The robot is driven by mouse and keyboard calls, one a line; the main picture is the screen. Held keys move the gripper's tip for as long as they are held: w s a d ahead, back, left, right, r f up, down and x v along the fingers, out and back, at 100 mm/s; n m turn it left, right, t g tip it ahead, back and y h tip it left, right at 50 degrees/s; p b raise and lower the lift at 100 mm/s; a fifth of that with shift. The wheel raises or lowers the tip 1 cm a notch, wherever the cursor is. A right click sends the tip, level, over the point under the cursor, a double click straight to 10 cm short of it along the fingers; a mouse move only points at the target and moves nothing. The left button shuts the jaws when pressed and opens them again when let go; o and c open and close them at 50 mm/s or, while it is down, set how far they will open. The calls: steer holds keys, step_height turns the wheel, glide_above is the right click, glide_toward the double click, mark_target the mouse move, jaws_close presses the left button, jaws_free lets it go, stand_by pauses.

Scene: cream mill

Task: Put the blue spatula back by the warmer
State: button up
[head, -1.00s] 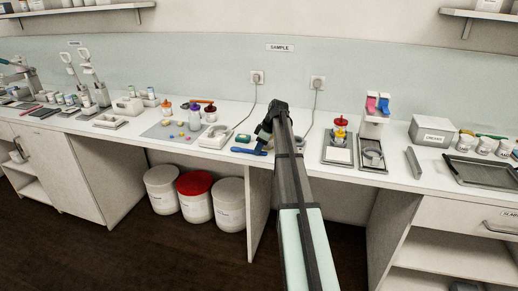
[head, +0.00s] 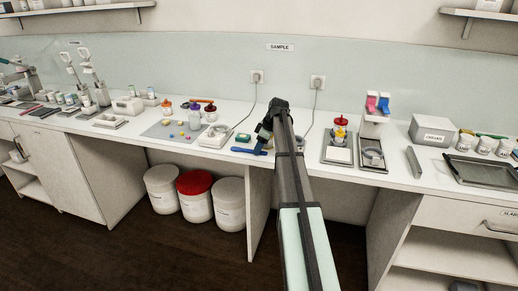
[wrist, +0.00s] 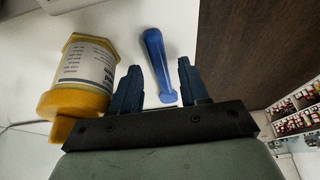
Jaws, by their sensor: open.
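The blue spatula (head: 243,150) lies on the white bench near its front edge, left of my arm. In the wrist view the spatula (wrist: 158,62) shows between the two fingers, pointing away from the palm. My gripper (head: 262,147) is over the spatula's right end in the head view. In the wrist view my gripper (wrist: 158,72) is open, with a finger on each side of the spatula and gaps to both. Whether the fingers reach down to its height I cannot tell. I cannot clearly identify the warmer; a corded white device (head: 213,138) stands to the left.
A labelled jar with yellow ends (wrist: 88,75) is close to the left finger in the wrist view. A small green item (head: 243,138) lies behind the spatula. A grey mat (head: 165,132) with bottles is farther left. The bench edge drops to dark floor in front.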

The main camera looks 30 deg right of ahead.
steer(key=v, duration=1.1)
steer(key=shift+r, duration=0.25)
steer(key=shift+s, duration=0.1)
stand_by(1.3)
